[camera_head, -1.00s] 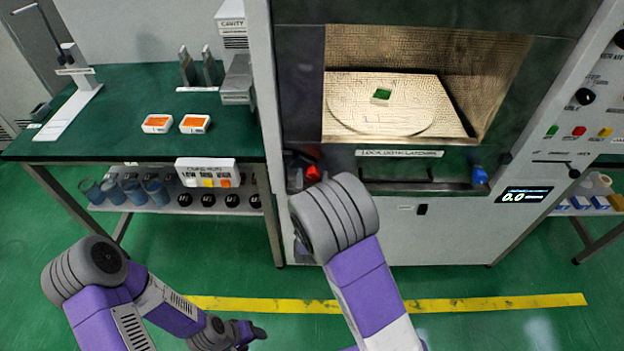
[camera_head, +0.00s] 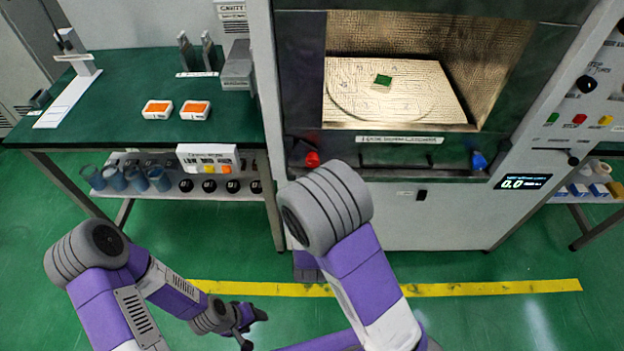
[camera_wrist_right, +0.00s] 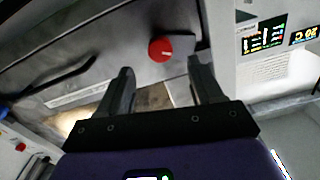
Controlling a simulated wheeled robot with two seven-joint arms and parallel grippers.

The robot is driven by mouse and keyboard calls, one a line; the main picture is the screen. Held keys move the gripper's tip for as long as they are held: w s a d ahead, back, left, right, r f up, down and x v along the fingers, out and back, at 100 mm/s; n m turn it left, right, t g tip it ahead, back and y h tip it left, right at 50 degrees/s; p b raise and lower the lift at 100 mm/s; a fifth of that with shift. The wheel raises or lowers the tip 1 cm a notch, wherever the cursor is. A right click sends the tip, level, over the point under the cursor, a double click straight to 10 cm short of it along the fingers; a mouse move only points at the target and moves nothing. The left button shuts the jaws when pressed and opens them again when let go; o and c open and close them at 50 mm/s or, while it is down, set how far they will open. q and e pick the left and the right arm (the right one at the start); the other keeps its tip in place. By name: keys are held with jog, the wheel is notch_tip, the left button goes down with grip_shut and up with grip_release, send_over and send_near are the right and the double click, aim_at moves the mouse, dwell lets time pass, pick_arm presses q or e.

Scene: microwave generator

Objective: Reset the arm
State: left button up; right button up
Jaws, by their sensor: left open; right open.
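My left gripper (camera_head: 254,328) is open and empty at the bottom of the head view, in front of the yellow floor line. My right arm (camera_head: 352,262) rises in front of the machine, and its gripper is hidden there. In the right wrist view my right gripper (camera_wrist_right: 160,82) is open, with nothing between its two dark fingers. A red knob (camera_wrist_right: 165,48) on a grey panel shows beyond the fingers, apart from them. The microwave machine (camera_head: 420,222) has its cavity open. A small green-topped block (camera_head: 382,81) sits on the plate inside.
A control panel (camera_head: 590,105) is at the right. The green floor in front is clear around the yellow line (camera_head: 500,288).

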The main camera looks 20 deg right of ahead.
dwell(0.4)
jog(key=s+d+f+n+g+y+p, duration=0.15)
jog(key=f+g, duration=0.25)
jog(key=f, duration=0.4)
jog(key=s+f+m+g+y+p, duration=0.1)
jog(key=s+f+g+y, duration=0.2)
jog(key=f, duration=0.4)
jog(key=s+a+f+g+y+p, duration=0.1)
jog(key=s+f+g, duration=0.1)
jog(key=s, duration=0.3)
jog(key=s+a+f+n+g+y+p, duration=0.1)
jog(key=s+a+f+g+y, duration=0.1)
jog(key=s, duration=0.4)
jog(key=s+a+f+n+g+y+p, duration=0.1)
jog(key=s+a+f+g, duration=0.1)
jog(key=s+g, duration=0.3)
jog(key=shift+s+a+f+g+y, duration=0.2)
jog(key=shift+s+f+g+y, duration=0.15)
jog(key=shift+f+g, duration=0.25)
